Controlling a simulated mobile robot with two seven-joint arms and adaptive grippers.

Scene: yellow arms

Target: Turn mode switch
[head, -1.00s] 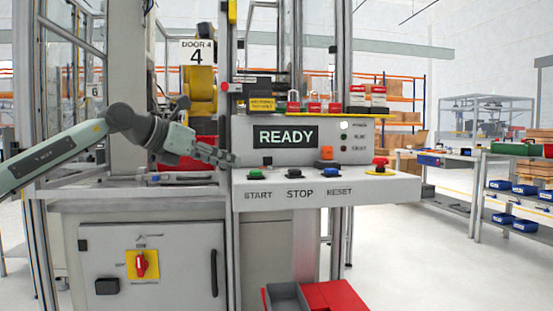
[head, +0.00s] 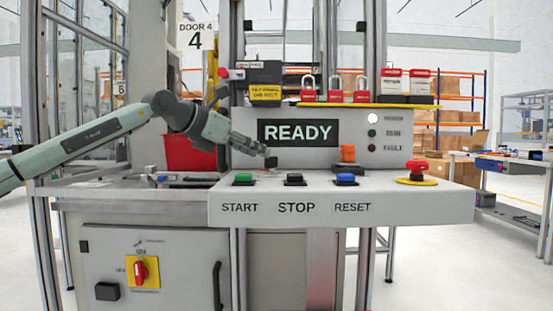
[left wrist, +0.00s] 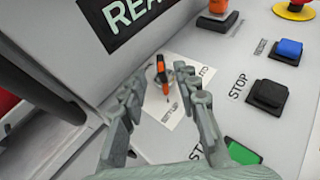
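The mode switch (left wrist: 162,72), a small knob with an orange pointer, sits on a white label plate (left wrist: 180,108) on the sloped console top in the left wrist view. Part of the plate is hidden by my fingers, and its lettering is too small to read fully. In the head view a dark knob (head: 271,162) shows at my fingertips, below the READY display. My left gripper (left wrist: 166,98) is open and empty. Its two fingers point at the switch, one on each side in the picture; I see no clear contact. My right gripper is not in view.
START, STOP and RESET buttons, green (head: 243,179), black (head: 294,179) and blue (head: 345,179), line the console front. An orange knob (head: 347,153) and a red emergency stop (head: 417,172) stand to the right. The READY display (head: 298,133) rises behind. Red padlocks (head: 335,93) sit above.

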